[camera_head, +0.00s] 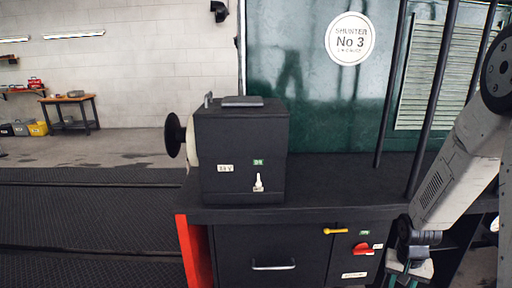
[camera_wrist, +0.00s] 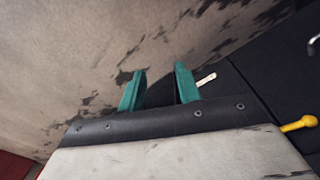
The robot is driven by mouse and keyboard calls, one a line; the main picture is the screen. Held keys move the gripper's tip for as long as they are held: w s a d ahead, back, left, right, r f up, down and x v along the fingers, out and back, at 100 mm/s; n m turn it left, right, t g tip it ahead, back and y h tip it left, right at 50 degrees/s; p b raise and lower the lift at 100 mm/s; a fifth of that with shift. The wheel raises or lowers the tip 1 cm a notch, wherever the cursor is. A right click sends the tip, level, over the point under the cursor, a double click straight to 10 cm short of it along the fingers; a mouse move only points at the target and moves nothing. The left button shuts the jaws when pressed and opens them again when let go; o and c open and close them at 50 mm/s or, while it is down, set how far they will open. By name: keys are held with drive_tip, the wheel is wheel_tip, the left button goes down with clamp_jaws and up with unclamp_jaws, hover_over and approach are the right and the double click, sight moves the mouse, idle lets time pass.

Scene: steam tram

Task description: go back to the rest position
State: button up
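My gripper (camera_head: 402,281) hangs low at the bottom right of the head view, in front of the black cabinet (camera_head: 250,240). It points downward and its tips are cut off by the frame edge. In the wrist view my gripper (camera_wrist: 160,70) shows two green fingers standing apart with nothing between them. The stained concrete floor (camera_wrist: 70,50) lies beyond the fingers.
A black box (camera_head: 240,160) with a small white lever (camera_head: 258,183) stands on the cabinet top. A yellow handle (camera_head: 335,231) and red switch (camera_head: 362,249) sit close left of my arm. Dark upright posts (camera_head: 392,90) rise behind. Floor at left is open.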

drive_tip(key=s+a+r+n, duration=0.2)
drive_tip(key=s+a+r, duration=0.3)
drive_tip(key=r, duration=0.5)
drive_tip(key=s+a+r+n+t, duration=0.1)
drive_tip(key=s+a+r+n, duration=0.1)
drive_tip(key=s+a+r, duration=0.3)
drive_tip(key=s+a+r+n, duration=0.2)
drive_tip(key=s+a+r, duration=0.3)
drive_tip(key=s+r, duration=0.7)
wheel_tip(320, 180, up, 3)
drive_tip(key=shift+a+y, duration=0.35)
drive_tip(key=shift+y, duration=0.05)
